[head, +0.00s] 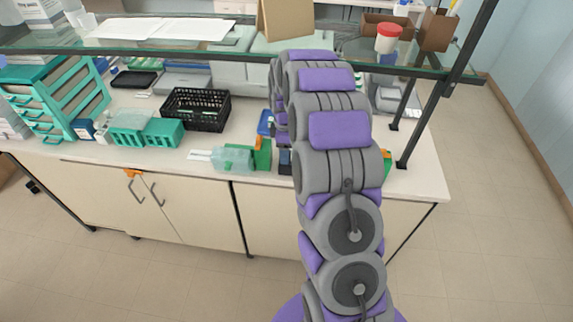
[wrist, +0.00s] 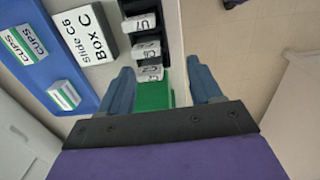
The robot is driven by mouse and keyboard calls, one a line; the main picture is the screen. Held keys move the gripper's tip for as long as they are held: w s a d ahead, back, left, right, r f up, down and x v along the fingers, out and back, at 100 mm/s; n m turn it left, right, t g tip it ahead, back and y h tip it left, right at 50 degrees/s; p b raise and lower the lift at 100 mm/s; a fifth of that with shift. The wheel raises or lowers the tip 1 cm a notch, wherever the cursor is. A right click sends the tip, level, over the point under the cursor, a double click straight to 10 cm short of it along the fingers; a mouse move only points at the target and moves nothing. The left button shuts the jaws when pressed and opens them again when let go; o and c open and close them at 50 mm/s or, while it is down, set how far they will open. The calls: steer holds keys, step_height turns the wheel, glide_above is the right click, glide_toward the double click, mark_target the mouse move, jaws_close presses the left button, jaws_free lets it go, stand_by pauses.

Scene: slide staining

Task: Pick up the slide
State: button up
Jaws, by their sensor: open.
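In the wrist view, my gripper (wrist: 162,82) is open, with one blue-grey finger on each side and nothing seen held between them. Three slides with white label ends (wrist: 149,73) stand in a row in a narrow black box (wrist: 161,42). The nearest label lies roughly between the fingertips; contact cannot be told. The markings on the labels are too small to read surely. A green block (wrist: 153,96) shows between the fingers, below the nearest slide. A white card (wrist: 82,32) left of the box reads "Box C" and "Slide C6". In the head view my arm hides the gripper and the slides.
A blue tray (wrist: 57,60) with "CUPS" labels lies left of the card. The counter's edge and floor are to the right. In the head view, a black basket (head: 196,108), a clear container (head: 232,158) and an overhead shelf (head: 230,48) are left of my arm.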

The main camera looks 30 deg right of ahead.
mark_target(292, 154)
steer(key=f, duration=0.1)
steer(key=s+f, duration=0.1)
steer(key=d, duration=0.1)
steer(key=shift+s+d+f, duration=0.1)
steer(key=shift+s+f, duration=0.15)
steer(key=shift+f, duration=0.15)
steer(key=shift+w+d+f, duration=0.3)
steer(key=shift+d+f, duration=0.05)
steer(key=shift+d, duration=0.25)
steer(key=shift+w+d+f, duration=0.3)
steer(key=shift+d+f, duration=0.05)
steer(key=shift+d, duration=0.45)
steer(key=shift+w+a+r, duration=0.2)
steer(key=shift+a, duration=0.6)
steer(key=c, duration=0.4)
steer(key=shift+a+r, duration=0.1)
steer(key=shift+a, duration=0.3)
steer(key=c, duration=0.3)
steer(key=shift+c, duration=0.8)
steer(key=shift+d, duration=0.55)
jaws_close()
